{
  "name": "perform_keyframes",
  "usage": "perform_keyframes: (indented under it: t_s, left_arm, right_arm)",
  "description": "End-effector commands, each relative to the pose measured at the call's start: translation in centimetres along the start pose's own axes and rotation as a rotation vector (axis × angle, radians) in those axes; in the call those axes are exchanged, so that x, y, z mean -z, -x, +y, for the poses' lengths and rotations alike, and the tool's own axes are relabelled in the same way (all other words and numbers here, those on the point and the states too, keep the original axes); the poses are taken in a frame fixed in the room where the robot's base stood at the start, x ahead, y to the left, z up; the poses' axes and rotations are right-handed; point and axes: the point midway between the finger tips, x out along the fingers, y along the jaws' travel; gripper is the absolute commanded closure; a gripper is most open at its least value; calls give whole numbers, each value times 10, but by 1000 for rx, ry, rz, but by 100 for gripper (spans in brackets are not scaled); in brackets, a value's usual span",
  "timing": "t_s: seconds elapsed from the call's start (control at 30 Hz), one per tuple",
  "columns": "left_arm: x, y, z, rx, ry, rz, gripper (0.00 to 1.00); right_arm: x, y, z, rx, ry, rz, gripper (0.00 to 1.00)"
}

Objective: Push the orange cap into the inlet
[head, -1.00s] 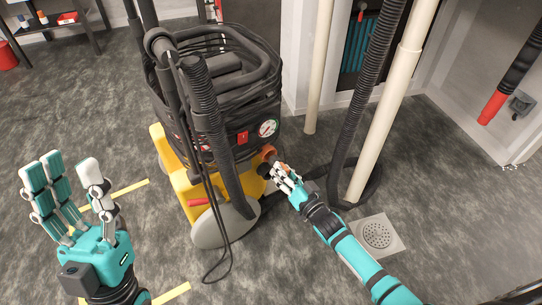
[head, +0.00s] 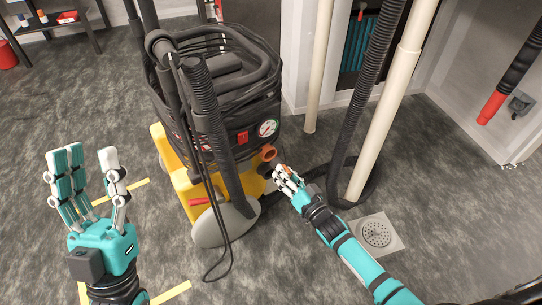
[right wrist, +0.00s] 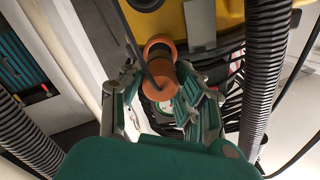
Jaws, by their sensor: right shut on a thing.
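The inlet is an orange ring (head: 268,152) low on the side of the vacuum, below its round gauge. In the right wrist view the orange inlet (right wrist: 158,44) shows just beyond the orange cap (right wrist: 158,75). My right gripper (head: 286,176) is shut on the cap, in front of and slightly below right of the inlet. The cap is mostly hidden by my fingers in the head view. A small gap seems to show between cap and inlet. My left gripper (head: 88,178) is open and empty, fingers up, left of the vacuum.
The black and yellow vacuum (head: 175,178) carries coiled hoses and a hanging black cable. A thick black hose (head: 357,105) and a cream pipe (head: 385,125) stand right of my right gripper. A floor drain (head: 377,233) lies in front. Floor at left is mostly clear.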

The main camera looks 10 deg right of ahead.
Motion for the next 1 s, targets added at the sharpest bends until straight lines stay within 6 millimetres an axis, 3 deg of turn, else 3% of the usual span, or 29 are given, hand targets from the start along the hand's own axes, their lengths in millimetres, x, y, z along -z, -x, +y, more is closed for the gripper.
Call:
perform_keyframes:
  t_s: [1.0]
  left_arm:
    - [-25,-1,-3,4,-8,-145,60]
  right_arm:
    - [0,10,0,0,1,1,100]
